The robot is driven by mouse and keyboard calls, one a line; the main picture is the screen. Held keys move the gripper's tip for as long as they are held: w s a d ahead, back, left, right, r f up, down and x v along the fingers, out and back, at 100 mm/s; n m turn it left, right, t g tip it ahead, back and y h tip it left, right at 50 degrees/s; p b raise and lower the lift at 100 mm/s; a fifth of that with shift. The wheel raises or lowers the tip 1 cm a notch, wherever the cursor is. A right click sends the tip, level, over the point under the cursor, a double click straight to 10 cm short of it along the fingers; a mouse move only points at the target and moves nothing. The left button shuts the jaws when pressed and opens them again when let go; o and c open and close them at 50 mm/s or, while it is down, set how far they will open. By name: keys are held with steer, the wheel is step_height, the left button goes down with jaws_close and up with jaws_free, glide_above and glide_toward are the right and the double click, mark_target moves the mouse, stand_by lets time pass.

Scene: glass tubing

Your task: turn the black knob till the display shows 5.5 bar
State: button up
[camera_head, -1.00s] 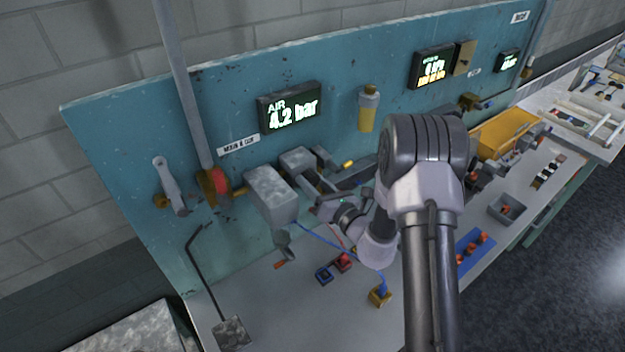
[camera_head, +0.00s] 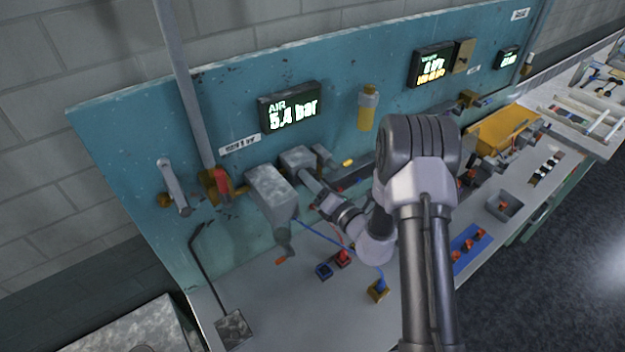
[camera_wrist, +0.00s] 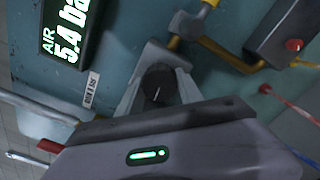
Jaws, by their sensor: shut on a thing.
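The dark AIR display (camera_head: 292,112) on the teal panel reads 5.4 bar in the head view. In the wrist view the display (camera_wrist: 68,35) stands turned on its side at the upper left, also reading 5.4, with its edge cut off. The black knob (camera_wrist: 158,80), with a pale pointer line, shows in the middle of the wrist view. My gripper (camera_wrist: 157,92) is shut on it, with one grey finger on each side. In the head view the knob and fingertips cannot be made out behind my wrist.
A grey box (camera_head: 271,192) hangs left of my wrist. A red-handled valve (camera_head: 221,184) and a grey pipe (camera_head: 185,85) are farther left. Blue tubing (camera_head: 330,242) runs below my wrist to the bench.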

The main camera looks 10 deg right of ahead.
stand_by(0.3)
steer(key=o, duration=1.4)
steer(key=b+v, duration=0.3)
steer(key=v, duration=1.4)
steer(key=shift+s, duration=0.25)
